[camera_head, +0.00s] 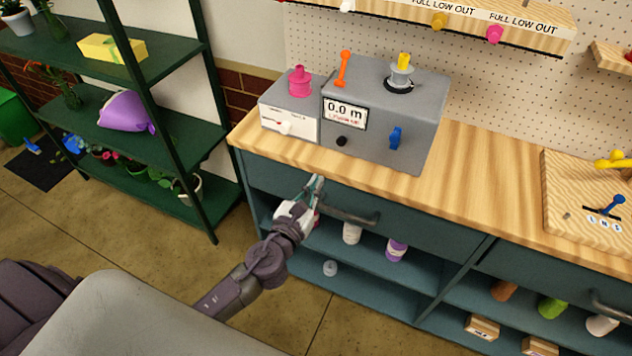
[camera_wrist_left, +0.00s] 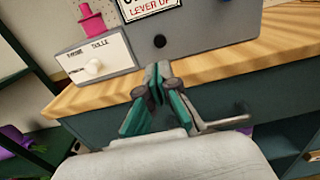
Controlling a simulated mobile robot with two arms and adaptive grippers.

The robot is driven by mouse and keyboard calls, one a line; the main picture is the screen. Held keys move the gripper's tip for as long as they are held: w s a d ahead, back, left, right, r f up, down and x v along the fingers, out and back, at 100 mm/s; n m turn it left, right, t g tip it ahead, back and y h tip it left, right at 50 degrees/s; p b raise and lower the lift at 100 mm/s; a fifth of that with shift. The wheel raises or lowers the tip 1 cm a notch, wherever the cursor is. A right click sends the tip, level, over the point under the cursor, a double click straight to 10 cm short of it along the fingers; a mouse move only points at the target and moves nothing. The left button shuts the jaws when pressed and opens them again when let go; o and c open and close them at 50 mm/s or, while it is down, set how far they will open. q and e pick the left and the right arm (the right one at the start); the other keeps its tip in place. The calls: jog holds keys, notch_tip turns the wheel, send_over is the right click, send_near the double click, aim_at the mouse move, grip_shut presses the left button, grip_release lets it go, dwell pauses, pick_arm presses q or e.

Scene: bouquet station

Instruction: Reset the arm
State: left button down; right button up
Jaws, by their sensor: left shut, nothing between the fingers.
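My left gripper (camera_head: 316,184) is in front of the teal cabinet's drawer, just below the front edge of the wooden counter (camera_head: 460,190). Its fingers are shut with nothing between them. In the left wrist view the gripper (camera_wrist_left: 155,75) points toward the grey machine, with its fingertips together near the counter edge. A drawer handle (camera_head: 350,216) is beside the gripper, to its right; it also shows in the left wrist view (camera_wrist_left: 225,123). I cannot tell whether they touch. My right gripper is not in either view.
A grey machine (camera_head: 425,120) with a "0.0 m" display stands on the counter, with knobs and a blue lever (camera_head: 395,138). A dark green shelf (camera_head: 170,145) with plants stands at the left. Open shelves under the drawer hold several spools. Floor between shelf and cabinet is clear.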

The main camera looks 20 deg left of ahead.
pick_arm(q)
jog(key=s+a+f+n+g, duration=0.25)
jog(key=s+f+n, duration=0.2)
jog(key=f, duration=0.65)
jog(key=s+a+f+n+g+y, duration=0.1)
jog(key=s+f+n+g, duration=0.4)
jog(key=f, duration=0.6)
jog(key=s+a+f+n+g, duration=0.1)
jog(key=s+f+n+g, duration=0.15)
jog(key=f+n, duration=0.65)
jog(key=s+f+n+g, duration=0.2)
jog(key=s+f+n, duration=0.3)
jog(key=s, duration=0.5)
jog(key=s+f+n+g, duration=0.2)
jog(key=s+f+n, duration=0.3)
jog(key=s+f, duration=0.3)
jog(key=s+f+n+g, duration=0.3)
jog(key=s+f+n, duration=0.2)
jog(key=s, duration=0.8)
jog(key=shift+s+d+f, duration=0.4)
jog(key=shift+f, duration=0.25)
jog(key=shift+n, duration=0.25)
